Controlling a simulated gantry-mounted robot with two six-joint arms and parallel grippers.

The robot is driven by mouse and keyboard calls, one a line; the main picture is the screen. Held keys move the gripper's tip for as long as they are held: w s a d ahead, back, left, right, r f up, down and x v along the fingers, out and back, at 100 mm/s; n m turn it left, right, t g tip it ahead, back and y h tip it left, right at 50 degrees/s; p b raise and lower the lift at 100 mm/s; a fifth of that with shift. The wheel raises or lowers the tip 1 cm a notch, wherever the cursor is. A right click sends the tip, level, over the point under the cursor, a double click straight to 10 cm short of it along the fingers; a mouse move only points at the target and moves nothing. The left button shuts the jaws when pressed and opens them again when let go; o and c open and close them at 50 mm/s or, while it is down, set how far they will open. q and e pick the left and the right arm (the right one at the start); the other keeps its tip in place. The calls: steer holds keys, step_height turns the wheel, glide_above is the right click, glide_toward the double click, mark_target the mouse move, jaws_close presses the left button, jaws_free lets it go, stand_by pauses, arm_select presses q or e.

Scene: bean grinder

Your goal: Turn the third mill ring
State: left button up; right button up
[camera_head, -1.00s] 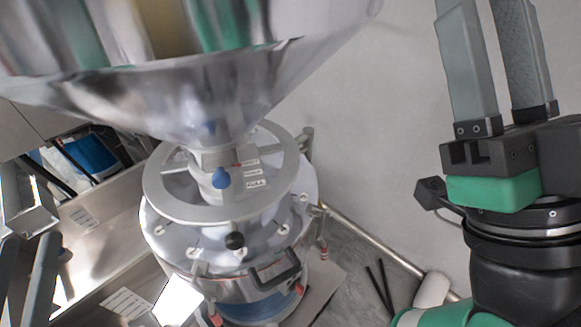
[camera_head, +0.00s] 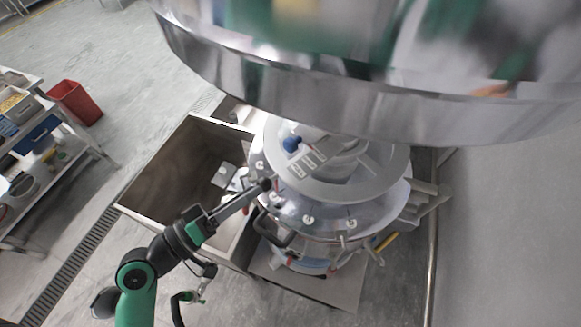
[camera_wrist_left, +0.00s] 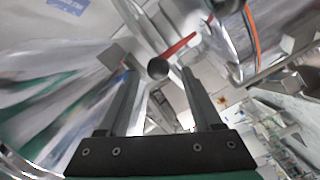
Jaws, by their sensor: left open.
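The mill ring (camera_head: 330,190) is a flat grey ring around the neck under the big steel hopper (camera_head: 300,90). A black ball knob (camera_head: 265,184) sits at its left edge. My left gripper (camera_head: 256,189) reaches in from the lower left, its fingertips at this knob. In the left wrist view a dark ball knob (camera_wrist_left: 158,69) appears between the tips of the two open fingers (camera_wrist_left: 158,75). Whether a finger touches it, I cannot tell. A blue knob (camera_head: 291,144) and white labels (camera_head: 307,160) are on the mill's neck. My right gripper is out of view.
An open steel bin (camera_head: 165,170) stands left of the mill. A dark handle (camera_head: 272,233) sticks out from the mill body below the ring. A wall rail (camera_head: 432,250) runs at the right. A red bin (camera_head: 75,102) and shelves (camera_head: 40,150) are far left.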

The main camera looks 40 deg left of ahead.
mark_target(278, 175)
arm_select(q)
steer(key=w, duration=0.3)
steer(key=w+p, duration=0.1)
steer(key=w, duration=0.2)
steer(key=w+d+p, duration=0.1)
steer(key=w, duration=0.2)
steer(key=shift+w+d+r, duration=0.1)
steer(key=shift+w+r, duration=0.05)
steer(key=shift+w, duration=0.45)
jaws_close()
stand_by(0.6)
